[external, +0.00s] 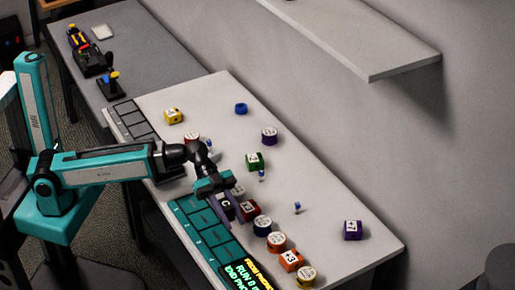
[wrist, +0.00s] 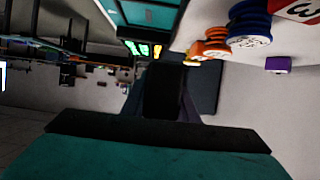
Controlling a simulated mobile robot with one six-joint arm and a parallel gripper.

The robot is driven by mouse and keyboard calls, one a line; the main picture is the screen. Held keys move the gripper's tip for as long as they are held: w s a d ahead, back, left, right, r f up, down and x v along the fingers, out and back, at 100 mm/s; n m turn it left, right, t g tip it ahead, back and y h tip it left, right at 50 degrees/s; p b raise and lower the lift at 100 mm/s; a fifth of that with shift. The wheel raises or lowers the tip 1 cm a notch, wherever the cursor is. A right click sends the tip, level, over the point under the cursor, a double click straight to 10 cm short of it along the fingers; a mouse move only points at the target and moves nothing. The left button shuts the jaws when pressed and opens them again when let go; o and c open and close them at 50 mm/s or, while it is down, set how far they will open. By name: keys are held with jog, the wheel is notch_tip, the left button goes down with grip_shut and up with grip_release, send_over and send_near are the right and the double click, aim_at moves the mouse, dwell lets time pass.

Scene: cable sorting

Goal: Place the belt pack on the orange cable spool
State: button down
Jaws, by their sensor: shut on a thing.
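My gripper (external: 225,202) is shut on a dark block marked C (external: 225,206), which seems to be the belt pack. It is over the near side of the white table, beside the teal grid. In the wrist view the dark block (wrist: 165,92) sits between the fingers, its label hidden. The orange cable spool (external: 277,242), with a white label on top, stands on the table to the lower right of my gripper. It also shows in the wrist view (wrist: 208,48), apart from the held block.
A blue spool (external: 262,226) stands just behind the orange one. An orange block marked +3 (external: 291,261) and a yellow spool (external: 305,277) are in front of it. A red block (external: 250,209) is close to my gripper. A purple block (external: 353,230) stands far right, with clear table around it.

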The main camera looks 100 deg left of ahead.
jog(key=shift+w, duration=0.1)
dwell(0.3)
jog(key=shift+w, duration=0.6)
jog(key=p, duration=0.3)
send_over(283, 239)
jog(key=d, duration=0.2)
jog(key=f, duration=0.1)
jog(key=shift+w+d+f, duration=0.25)
jog(key=shift+w, duration=0.05)
jog(key=shift+f, duration=0.1)
jog(key=shift+f+p, duration=0.8)
jog(key=shift+f, duration=0.85)
jog(key=shift+f+b, duration=0.2)
jog(key=shift+b, duration=0.15)
jog(key=c, duration=1.4)
grip_release()
